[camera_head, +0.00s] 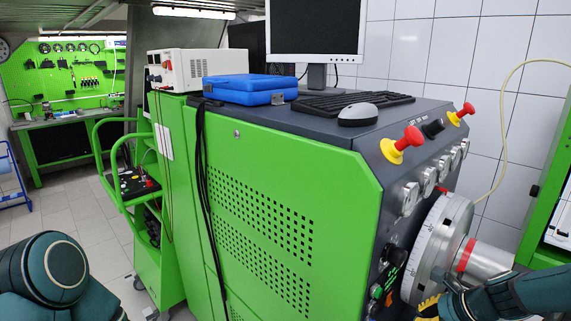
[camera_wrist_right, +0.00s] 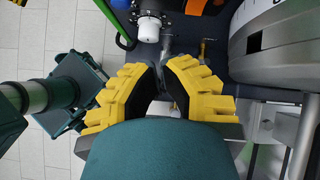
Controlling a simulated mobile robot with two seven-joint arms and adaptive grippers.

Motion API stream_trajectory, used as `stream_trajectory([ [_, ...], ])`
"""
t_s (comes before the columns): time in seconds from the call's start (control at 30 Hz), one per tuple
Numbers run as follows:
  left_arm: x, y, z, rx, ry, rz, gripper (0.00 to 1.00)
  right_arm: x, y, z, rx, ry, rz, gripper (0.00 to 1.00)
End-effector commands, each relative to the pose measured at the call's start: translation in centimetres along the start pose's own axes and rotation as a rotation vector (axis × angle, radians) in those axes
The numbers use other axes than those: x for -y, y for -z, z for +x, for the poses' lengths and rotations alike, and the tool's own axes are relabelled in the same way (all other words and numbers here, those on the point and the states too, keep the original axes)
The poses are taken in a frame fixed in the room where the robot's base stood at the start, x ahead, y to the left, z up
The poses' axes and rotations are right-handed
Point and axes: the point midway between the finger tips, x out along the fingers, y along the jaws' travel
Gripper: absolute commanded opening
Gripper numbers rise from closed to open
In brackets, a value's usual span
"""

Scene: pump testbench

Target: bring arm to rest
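My right arm enters from the lower right in the head view. Its yellow-padded right gripper (camera_head: 428,306) is at the bottom edge, below the graduated dial (camera_head: 437,250) and beside the front panel of the green testbench (camera_head: 270,190). In the right wrist view the two yellow fingers of the right gripper (camera_wrist_right: 163,72) stand apart with a narrow gap, and I see nothing held between them. The dial (camera_wrist_right: 275,45) shows at the upper right there. My left arm's teal joint is at the lower left of the head view; its gripper is out of view.
Red-and-yellow emergency knobs (camera_head: 402,145) and gauges (camera_head: 410,197) line the panel. A blue case (camera_head: 248,88), keyboard (camera_head: 350,103) and mouse (camera_head: 357,114) lie on top. A green trolley (camera_head: 150,220) stands left. Tiled floor (camera_head: 80,195) is free at the left.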

Motion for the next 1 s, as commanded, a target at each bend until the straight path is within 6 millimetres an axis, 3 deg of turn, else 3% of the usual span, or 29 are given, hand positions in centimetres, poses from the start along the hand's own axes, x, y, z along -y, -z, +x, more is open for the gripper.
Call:
stream_trajectory([
  [0.03,0.4,-0.2,1.1,0.001,0.001,0.0,0.7,-1.9,1.3,3.8,-0.045,-0.049,-0.103,0.0],
  [0.2,1.2,-0.6,3.5,0.005,0.004,0.001,0.7,-8.3,4.8,13.5,-0.176,-0.19,-0.578,0.0],
  [0.4,2.3,-1.2,6.3,0.01,0.008,0.002,0.7,-17.3,7.6,23.0,-0.188,-0.349,-1.27,0.0],
  [0.5,2.6,-1.4,7.5,0.013,0.01,0.002,0.7,-21.4,8.1,26.1,-0.136,-0.387,-1.577,0.0],
  [0.6,2.9,-1.6,8.2,0.014,0.011,0.003,0.7,-24.2,8.2,27.8,-0.081,-0.397,-1.792,0.0],
  [0.7,3.0,-1.6,8.4,0.015,0.012,0.003,0.7,-25.9,8.1,28.6,-0.043,-0.393,-1.913,0.0],
  [1.0,3.0,-1.6,8.5,0.015,0.012,0.004,0.7,-26.3,8.0,28.7,-0.032,-0.39,-1.946,0.0],
])
